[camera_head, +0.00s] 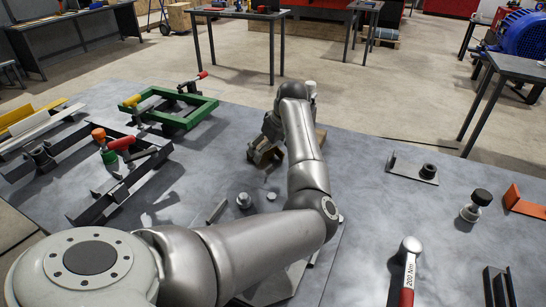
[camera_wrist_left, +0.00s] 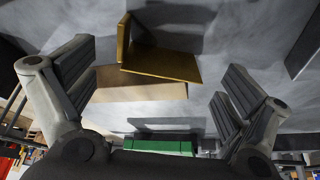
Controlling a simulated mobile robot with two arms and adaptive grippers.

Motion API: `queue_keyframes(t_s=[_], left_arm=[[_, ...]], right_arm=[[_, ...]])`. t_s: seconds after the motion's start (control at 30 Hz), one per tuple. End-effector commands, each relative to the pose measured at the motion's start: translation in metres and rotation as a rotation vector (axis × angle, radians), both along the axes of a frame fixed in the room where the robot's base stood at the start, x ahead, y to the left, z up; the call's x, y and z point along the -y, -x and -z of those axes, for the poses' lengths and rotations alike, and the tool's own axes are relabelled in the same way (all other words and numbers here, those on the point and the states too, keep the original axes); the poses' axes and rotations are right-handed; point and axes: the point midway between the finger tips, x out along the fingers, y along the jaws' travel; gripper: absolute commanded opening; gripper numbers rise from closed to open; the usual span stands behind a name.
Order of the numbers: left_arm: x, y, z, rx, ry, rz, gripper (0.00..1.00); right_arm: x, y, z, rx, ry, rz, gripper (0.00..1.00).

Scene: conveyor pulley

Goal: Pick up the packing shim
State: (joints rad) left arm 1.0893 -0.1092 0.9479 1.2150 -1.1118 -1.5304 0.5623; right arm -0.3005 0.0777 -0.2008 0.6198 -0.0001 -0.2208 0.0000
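My left gripper (camera_head: 272,137) is over the middle of the grey table. The left wrist view shows its two fingers (camera_wrist_left: 160,90) wide apart, with nothing clamped between them. Beyond and between the fingers lie a brown-gold angled piece (camera_wrist_left: 165,62) with an upright flange and a pale tan flat-faced piece (camera_wrist_left: 140,90). The two pieces overlap in this view; I cannot tell for certain which is the packing shim, or whether they touch. In the head view a brown piece (camera_head: 265,156) shows below the gripper, partly hidden by it. My right gripper is not in view.
A green frame (camera_head: 185,122) and a dark metal frame (camera_head: 115,190) lie left on the table (camera_head: 370,215). A torque wrench (camera_head: 408,270), a dark plate with a round boss (camera_head: 412,170), a small bottle (camera_head: 475,206) and an orange bracket (camera_head: 522,203) lie right.

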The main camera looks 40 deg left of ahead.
Motion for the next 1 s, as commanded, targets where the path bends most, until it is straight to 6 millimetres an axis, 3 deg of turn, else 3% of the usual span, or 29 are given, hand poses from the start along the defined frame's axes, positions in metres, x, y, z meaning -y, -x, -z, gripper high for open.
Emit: queue_keyframes(t_s=[0.07, 0.73, 1.0], left_arm=[[0.0000, 0.0000, -0.0002, 0.000, 0.000, 0.000, 0.88], [0.0001, 0.0002, 0.0002, -0.001, 0.000, 0.000, 0.02], [-0.0001, 0.0001, -0.0004, 0.001, -0.001, -0.001, 0.00]], right_arm=[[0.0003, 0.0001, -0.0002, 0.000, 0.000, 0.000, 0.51], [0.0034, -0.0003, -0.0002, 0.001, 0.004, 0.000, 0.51], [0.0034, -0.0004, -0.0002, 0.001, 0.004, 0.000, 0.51]])
